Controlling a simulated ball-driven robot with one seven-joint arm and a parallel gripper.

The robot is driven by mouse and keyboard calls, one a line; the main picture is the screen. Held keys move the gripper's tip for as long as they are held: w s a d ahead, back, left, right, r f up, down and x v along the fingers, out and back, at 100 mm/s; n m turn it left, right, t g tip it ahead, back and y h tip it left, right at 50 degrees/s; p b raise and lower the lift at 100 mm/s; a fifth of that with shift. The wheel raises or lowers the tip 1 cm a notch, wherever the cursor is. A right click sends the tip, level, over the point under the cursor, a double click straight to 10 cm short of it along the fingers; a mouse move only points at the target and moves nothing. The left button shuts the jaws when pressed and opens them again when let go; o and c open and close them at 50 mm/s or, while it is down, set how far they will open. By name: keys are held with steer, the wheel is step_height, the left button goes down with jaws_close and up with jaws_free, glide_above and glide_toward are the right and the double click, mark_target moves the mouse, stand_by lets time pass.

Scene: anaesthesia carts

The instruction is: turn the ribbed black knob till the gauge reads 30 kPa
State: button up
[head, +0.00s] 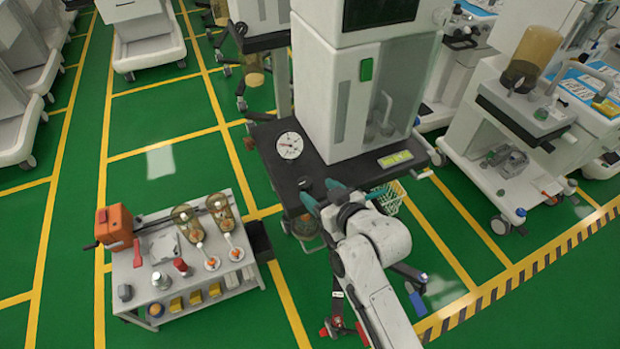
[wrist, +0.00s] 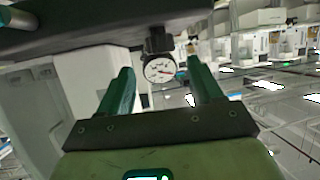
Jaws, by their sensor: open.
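The round white gauge (head: 290,145) stands at the front left of the dark cart shelf in the head view. In the wrist view the gauge (wrist: 159,69) shows between my fingers, with a red needle; its numbers are too small to read. A black block-like part (wrist: 158,42) adjoins the gauge in the wrist view. A small dark part (head: 304,184) at the shelf's front may be the ribbed knob, but its ribs cannot be made out. My gripper (head: 322,194) is at the shelf's front edge, its teal fingers (wrist: 160,76) apart with nothing held between them.
The dark shelf (head: 262,140) carries a tall white cabinet (head: 318,92) behind the gauge. A small table (head: 190,312) with flasks and an orange device (head: 114,226) stands at lower left. Another white cart (head: 480,170) is at right.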

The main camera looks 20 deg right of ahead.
mark_target(305, 182)
steer(key=x, duration=0.7)
steer(key=shift+w+f, duration=0.1)
steer(key=shift+w, duration=0.05)
steer(key=shift+a, duration=0.1)
steer(key=shift+c, duration=0.2)
steer(key=c, duration=0.9)
